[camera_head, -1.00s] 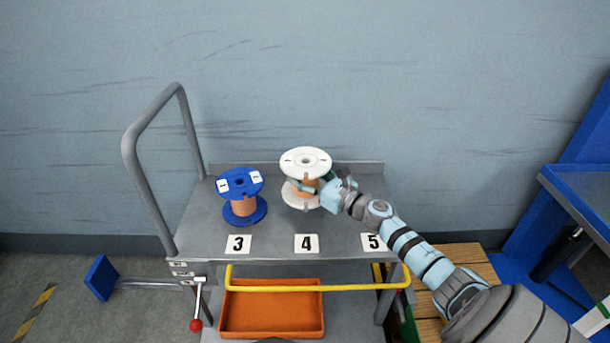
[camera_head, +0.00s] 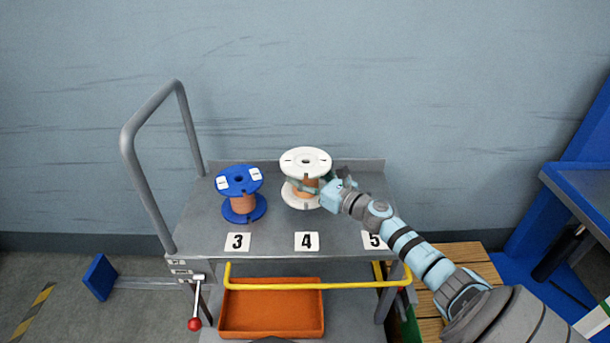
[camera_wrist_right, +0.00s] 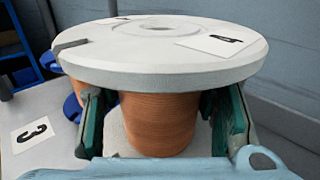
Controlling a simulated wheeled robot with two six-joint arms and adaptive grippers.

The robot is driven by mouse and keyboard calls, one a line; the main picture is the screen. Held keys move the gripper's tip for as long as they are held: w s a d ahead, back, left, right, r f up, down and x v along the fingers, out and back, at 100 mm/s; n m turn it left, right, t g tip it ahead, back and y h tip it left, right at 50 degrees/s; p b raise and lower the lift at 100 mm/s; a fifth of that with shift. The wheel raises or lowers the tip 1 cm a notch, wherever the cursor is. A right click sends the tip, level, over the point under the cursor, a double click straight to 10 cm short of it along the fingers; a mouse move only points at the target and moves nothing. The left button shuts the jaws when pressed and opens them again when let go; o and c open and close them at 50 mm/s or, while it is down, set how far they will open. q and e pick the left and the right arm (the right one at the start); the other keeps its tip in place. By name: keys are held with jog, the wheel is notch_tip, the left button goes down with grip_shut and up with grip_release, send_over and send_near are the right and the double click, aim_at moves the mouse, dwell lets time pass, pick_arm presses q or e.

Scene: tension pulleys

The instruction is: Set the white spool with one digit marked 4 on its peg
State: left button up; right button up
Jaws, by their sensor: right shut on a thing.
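The white spool (camera_head: 305,163), wound with copper-brown wire, stands upright at place 4 on the grey cart, behind the number 4 label (camera_head: 306,242). It also shows in the right wrist view (camera_wrist_right: 160,60), where tags lie on its top flange. My right gripper (camera_head: 314,188) reaches in from the right below the top flange. Its green-padded fingers (camera_wrist_right: 163,122) are either side of the wire core, shut on the spool. Any peg under the spool is hidden, so I cannot tell whether the lower flange touches the deck. My left gripper is not in view.
A blue spool (camera_head: 240,190) stands left of the white one, behind label 3 (camera_head: 237,242). Label 5 (camera_head: 374,240) is partly covered by my right arm. The cart handle (camera_head: 130,150) rises at left. An orange bin (camera_head: 272,308) sits below, behind a yellow rail (camera_head: 315,287).

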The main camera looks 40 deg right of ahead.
jog(key=shift+f+b, duration=0.8)
jog(key=shift+f, duration=0.05)
jog(key=shift+d+f, duration=0.25)
jog(key=shift+f, duration=0.1)
jog(key=shift+s+f+b, duration=0.1)
jog(key=shift+b, duration=0.2)
jog(key=shift+a+p, duration=0.2)
jog(key=shift+p, duration=0.2)
jog(key=shift+a, duration=0.15)
